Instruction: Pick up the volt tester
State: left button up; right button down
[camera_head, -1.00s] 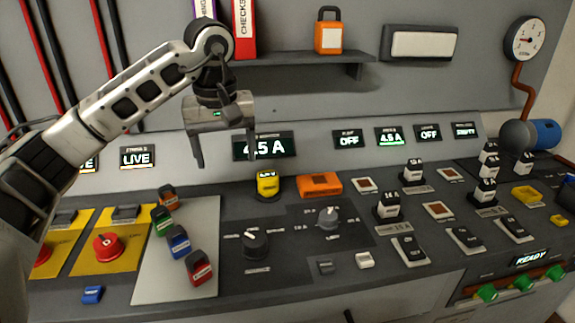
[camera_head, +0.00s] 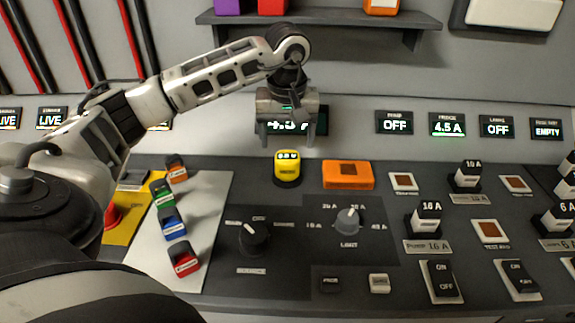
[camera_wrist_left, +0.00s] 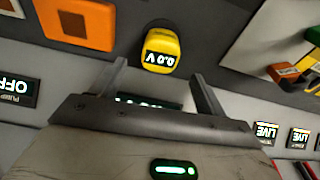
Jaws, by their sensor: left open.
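The volt tester is the small yellow device (camera_head: 287,168) with a lit display, standing upright on the dark console. In the left wrist view the yellow volt tester (camera_wrist_left: 160,50) reads 0.0 V and lies beyond the fingertips, between their lines. My left gripper (camera_head: 287,143) is open and empty. It hangs above and behind the tester in the head view, apart from it, and partly covers the 4.5 A display (camera_head: 318,124). My right gripper is not in view.
An orange box (camera_head: 348,175) stands close to the right of the tester. Several coloured blocks, including a red one (camera_head: 183,259), stand on a pale panel (camera_head: 208,205) to the left. Knobs, including a black one (camera_head: 253,238), are in front. A shelf (camera_head: 330,29) is above.

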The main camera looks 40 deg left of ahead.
aim_at(287, 156)
pick_arm(q)
jog(key=shift+f, duration=0.6)
notch_tip(287, 156, down, 4)
jog(key=shift+r+p, duration=0.2)
jog(key=shift+p, duration=0.15)
jog(key=shift+w+f, duration=0.15)
jog(key=shift+f, duration=0.3)
jog(key=shift+a, duration=0.1)
jog(key=c, duration=1.2)
jog(key=shift+o, duration=0.2)
jog(key=shift+r, duration=0.1)
